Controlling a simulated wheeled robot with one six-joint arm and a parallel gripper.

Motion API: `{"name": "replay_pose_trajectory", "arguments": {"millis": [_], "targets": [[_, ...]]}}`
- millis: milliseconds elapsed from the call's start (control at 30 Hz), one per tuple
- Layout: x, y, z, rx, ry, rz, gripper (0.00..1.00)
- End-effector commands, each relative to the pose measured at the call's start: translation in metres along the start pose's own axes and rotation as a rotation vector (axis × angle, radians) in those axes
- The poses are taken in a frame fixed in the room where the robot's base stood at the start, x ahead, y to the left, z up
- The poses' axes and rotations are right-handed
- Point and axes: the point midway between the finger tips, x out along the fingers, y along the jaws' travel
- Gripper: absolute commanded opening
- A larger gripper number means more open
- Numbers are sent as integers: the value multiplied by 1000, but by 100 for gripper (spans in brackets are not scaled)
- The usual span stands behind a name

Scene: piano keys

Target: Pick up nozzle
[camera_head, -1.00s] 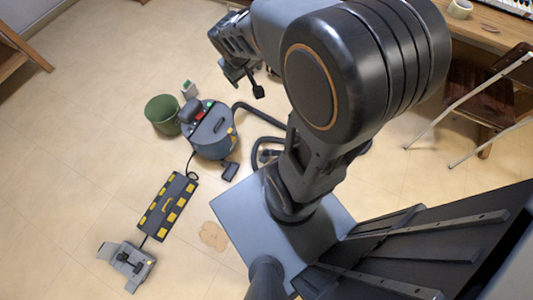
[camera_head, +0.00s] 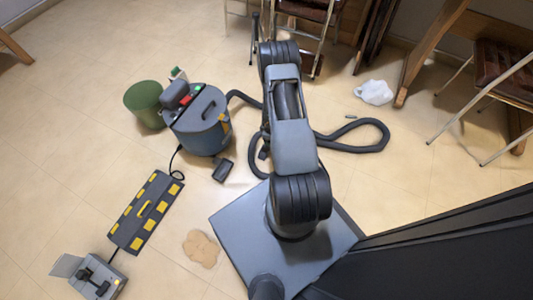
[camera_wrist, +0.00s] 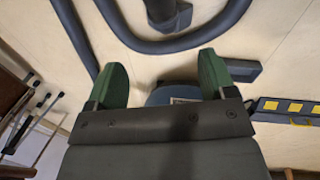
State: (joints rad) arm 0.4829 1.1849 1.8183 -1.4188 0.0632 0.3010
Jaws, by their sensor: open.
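In the wrist view my gripper (camera_wrist: 164,60) shows two green fingers spread wide apart, with nothing held between them. A dark hose (camera_wrist: 150,42) curves across the floor beyond the fingertips. A dark grey piece (camera_wrist: 168,14) lies against it at the top edge, cut off by the frame; it may be the nozzle, but I cannot tell. In the head view the hose (camera_head: 352,149) runs from the vacuum cleaner (camera_head: 203,125), passes behind my arm and loops on the right. My arm hides part of it, and my gripper cannot be made out there.
A small dark block (camera_head: 222,170) lies beside the vacuum. A green bin (camera_head: 144,103) stands left of it. A white bag (camera_head: 374,92) and chairs (camera_head: 485,75) are at right.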

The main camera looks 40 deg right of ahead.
Motion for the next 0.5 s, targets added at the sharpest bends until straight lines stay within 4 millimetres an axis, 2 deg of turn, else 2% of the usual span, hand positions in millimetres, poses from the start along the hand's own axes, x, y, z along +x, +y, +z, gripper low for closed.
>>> {"name": "replay_pose_trajectory", "arguments": {"millis": [33, 200, 500], "targets": [[16, -3, 1, -2, 0, -6, 77], [47, -4, 2, -3, 0, -7, 77], [78, -3, 2, -1, 0, -6, 77]]}}
